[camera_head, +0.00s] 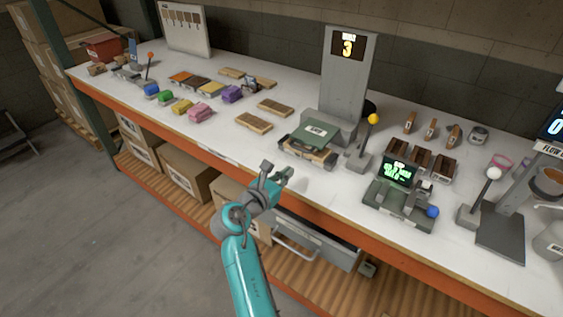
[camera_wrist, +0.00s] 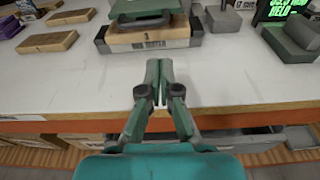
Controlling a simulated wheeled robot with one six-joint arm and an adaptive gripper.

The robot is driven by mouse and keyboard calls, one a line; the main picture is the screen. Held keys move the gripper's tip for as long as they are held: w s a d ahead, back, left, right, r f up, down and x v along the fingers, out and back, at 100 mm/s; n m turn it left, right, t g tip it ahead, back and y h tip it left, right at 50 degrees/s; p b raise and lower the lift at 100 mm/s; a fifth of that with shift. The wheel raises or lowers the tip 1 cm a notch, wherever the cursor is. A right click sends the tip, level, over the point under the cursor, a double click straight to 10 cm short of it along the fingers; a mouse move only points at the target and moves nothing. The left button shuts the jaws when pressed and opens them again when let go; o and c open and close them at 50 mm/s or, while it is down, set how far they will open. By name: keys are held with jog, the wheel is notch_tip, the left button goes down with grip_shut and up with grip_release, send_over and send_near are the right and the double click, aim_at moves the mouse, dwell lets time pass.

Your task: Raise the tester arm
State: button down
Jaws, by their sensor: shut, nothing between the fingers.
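The tester (camera_head: 345,85) is a grey column with a display showing an orange 3. At its foot a green block-like arm (camera_head: 314,133) with a white label lies low over a dark base (camera_head: 305,154) with a wooden piece. In the wrist view the green arm (camera_wrist: 150,8) is cut off by the top edge, above a base front (camera_wrist: 153,46) whose label seems to read "tester". A lever with a yellow knob (camera_head: 373,118) stands right of it. My gripper (camera_head: 287,174) is shut and empty, in front of the table edge, apart from the tester; its fingertips (camera_wrist: 158,65) point toward it.
A green device with a lit screen (camera_head: 398,171) and blue knob stands to the right. Wooden blocks (camera_head: 253,122) and coloured blocks (camera_head: 200,113) lie to the left. The orange front beam (camera_head: 225,162) and a grey drawer (camera_head: 310,240) are near my arm. The white tabletop before the tester is clear.

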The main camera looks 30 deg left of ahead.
jog(key=shift+s+a+r, duration=0.2)
jog(key=shift+s+a, duration=0.25)
jog(key=shift+a, duration=0.2)
jog(key=shift+w, duration=0.1)
jog(key=w, duration=0.3)
jog(key=w+f, duration=0.1)
jog(key=w, duration=0.5)
jog(key=shift+w+d+f, duration=0.15)
jog(key=shift+w+f, duration=0.1)
jog(key=shift+w, duration=0.15)
